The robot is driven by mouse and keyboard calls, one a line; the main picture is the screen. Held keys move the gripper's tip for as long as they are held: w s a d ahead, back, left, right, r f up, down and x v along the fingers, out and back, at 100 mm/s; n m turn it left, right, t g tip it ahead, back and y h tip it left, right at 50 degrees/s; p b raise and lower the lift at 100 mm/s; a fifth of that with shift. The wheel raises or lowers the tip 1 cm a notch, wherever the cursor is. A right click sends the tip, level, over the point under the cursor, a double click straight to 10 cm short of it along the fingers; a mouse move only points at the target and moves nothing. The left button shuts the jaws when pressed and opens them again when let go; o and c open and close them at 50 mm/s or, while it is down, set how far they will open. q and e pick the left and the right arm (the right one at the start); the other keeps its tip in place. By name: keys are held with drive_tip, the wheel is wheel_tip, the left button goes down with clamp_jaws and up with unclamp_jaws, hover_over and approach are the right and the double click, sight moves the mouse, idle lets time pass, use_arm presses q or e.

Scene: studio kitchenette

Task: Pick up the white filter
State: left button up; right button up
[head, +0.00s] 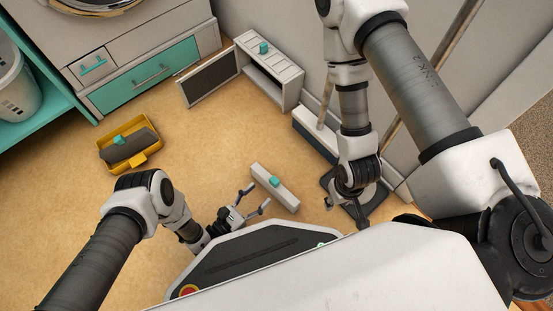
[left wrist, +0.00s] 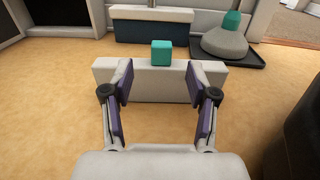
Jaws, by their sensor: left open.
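The white filter (head: 281,193) is a pale bar with a small teal knob (head: 275,181), lying on the floor in the middle of the head view. In the left wrist view the white filter (left wrist: 155,91) spans the area just past my fingers, with its teal knob (left wrist: 161,52) on top, between and beyond the fingertips. My left gripper (head: 256,199) is open and empty, its fingertips close to the filter's near side; it also shows in the left wrist view (left wrist: 160,84). My right gripper (head: 348,205) hangs at the right; its finger state is unclear.
A yellow tray (head: 153,152) holding a dark piece with a teal knob is at the left. A pale unit with an open door (head: 209,79) stands behind. A dark mat with a grey, teal-topped object (left wrist: 223,41) lies beyond the filter.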

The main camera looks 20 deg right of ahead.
sight(272, 183)
use_arm(q)
drive_tip(key=b+x, duration=0.4)
drive_tip(key=x, duration=0.2)
drive_tip(key=shift+d, duration=0.3)
drive_tip(key=shift+w+d+r, duration=0.1)
drive_tip(key=shift+c, duration=0.7)
clamp_jaws()
